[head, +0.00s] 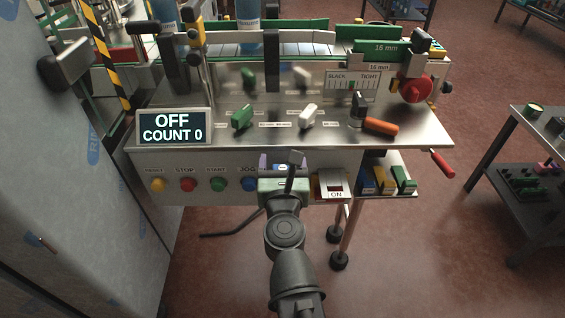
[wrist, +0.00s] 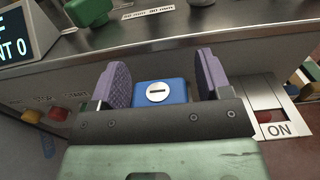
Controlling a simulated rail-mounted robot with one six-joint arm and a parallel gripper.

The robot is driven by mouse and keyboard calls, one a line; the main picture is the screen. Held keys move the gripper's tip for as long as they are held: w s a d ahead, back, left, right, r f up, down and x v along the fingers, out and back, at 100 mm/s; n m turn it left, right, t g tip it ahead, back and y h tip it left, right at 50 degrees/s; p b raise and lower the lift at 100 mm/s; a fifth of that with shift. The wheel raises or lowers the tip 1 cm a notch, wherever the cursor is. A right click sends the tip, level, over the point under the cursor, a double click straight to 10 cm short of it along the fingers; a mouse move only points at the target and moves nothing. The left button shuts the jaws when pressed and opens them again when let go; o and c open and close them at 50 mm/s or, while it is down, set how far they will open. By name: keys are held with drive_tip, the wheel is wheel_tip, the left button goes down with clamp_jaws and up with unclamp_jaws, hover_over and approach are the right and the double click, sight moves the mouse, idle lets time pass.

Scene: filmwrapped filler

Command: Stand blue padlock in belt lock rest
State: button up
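The blue padlock (wrist: 160,92), a blue block with a round silver keyed disc, is in front of the machine's front panel in the wrist view. My gripper (wrist: 165,80) has its two purple fingers apart, one on each side of the padlock. A gap shows at the right finger; the left finger is very close, and I cannot tell if it touches. In the head view my gripper (head: 282,162) is at the front panel, right of the JOG button, and mostly hides the padlock. I cannot make out a belt lock rest or what supports the padlock.
A red ON switch (head: 334,191) is just right of my gripper. Push buttons, including a red STOP (head: 188,185), are to the left. Green (head: 242,117), white (head: 309,115) and orange (head: 381,127) handles stand above. Coloured blocks (head: 385,182) are at the right.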

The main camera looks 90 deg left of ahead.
drive_tip(key=d, duration=0.7)
drive_tip(key=shift+w+d, duration=0.15)
drive_tip(key=shift+d, duration=0.15)
